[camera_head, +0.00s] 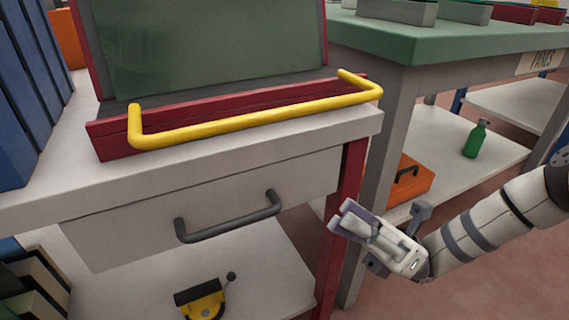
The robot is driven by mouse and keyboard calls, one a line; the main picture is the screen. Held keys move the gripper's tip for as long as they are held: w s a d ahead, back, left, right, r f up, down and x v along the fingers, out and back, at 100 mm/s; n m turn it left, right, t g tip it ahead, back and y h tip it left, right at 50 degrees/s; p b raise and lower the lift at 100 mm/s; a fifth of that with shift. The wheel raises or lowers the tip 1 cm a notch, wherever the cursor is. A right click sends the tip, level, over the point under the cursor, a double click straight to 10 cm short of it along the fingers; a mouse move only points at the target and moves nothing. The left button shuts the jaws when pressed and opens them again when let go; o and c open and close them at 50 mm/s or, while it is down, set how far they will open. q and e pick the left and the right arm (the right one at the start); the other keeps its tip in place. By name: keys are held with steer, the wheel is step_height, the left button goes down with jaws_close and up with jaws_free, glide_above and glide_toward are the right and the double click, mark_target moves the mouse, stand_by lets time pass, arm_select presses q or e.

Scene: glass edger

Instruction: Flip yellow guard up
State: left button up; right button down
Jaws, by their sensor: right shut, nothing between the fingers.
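The yellow guard (255,117) is a bar with bent ends. It lies low across the front of the red frame (112,142) of the glass edger, above the front edge of the grey bench top. A dark green glass panel (210,45) stands behind it. My right gripper (340,217) comes in from the right. My left gripper does not show.
A grey drawer with a dark handle (228,218) is under the bench top. A green-topped table (450,38) stands to the right, with an orange case (410,180) and a green bottle (475,138) on its lower shelf. Blue panels (30,90) stand at the left.

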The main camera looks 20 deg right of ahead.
steer(key=shift+r, duration=0.1)
arm_select(q)
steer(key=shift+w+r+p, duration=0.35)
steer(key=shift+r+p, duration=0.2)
steer(key=shift+p, duration=0.3)
arm_select(e)
steer(key=d+r+x, duration=0.1)
steer(key=r+x, duration=0.1)
steer(key=x, duration=1)
steer(key=shift+w+d+r, duration=0.15)
steer(key=shift+w+d, duration=0.05)
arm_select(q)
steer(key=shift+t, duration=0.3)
